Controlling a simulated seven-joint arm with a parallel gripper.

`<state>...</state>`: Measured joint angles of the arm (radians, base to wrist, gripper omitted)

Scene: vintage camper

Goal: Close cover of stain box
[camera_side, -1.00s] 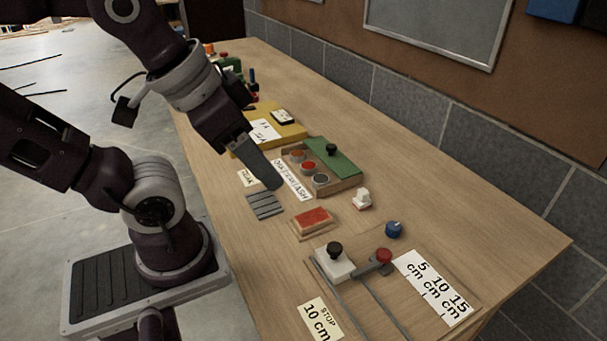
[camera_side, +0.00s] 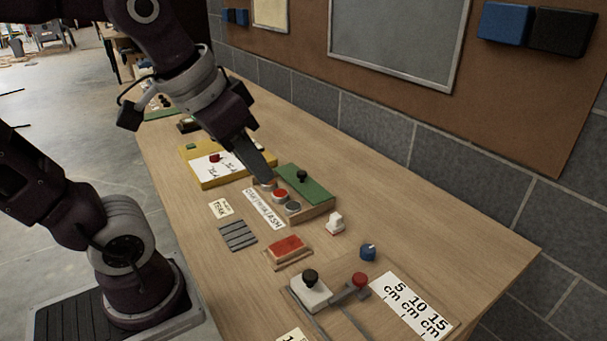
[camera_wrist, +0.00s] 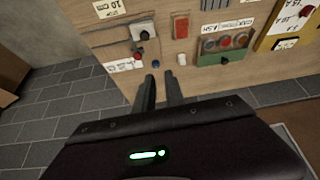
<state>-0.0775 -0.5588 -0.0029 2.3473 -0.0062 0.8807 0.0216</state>
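The stain box (camera_side: 318,212) is a low wooden box with three round wells in a row along its front. Its green cover (camera_side: 314,192) with a black knob (camera_side: 301,175) lies over the back part, leaving the red and grey wells bare. In the wrist view, the box's green cover (camera_wrist: 208,60) and wells lie right of the fingers. My gripper (camera_side: 268,178) is in front of the leftmost well in the side view and partly hides it. The wrist view shows a narrow empty gap between the fingertips of my gripper (camera_wrist: 160,76), apart from the knob.
A white knobbed block (camera_side: 309,293), a red pad (camera_side: 289,247) and a small white-handled piece (camera_side: 335,224) stand nearer. A blue knob (camera_side: 368,252) is at the right. A yellow tray (camera_side: 190,156) lies behind my gripper.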

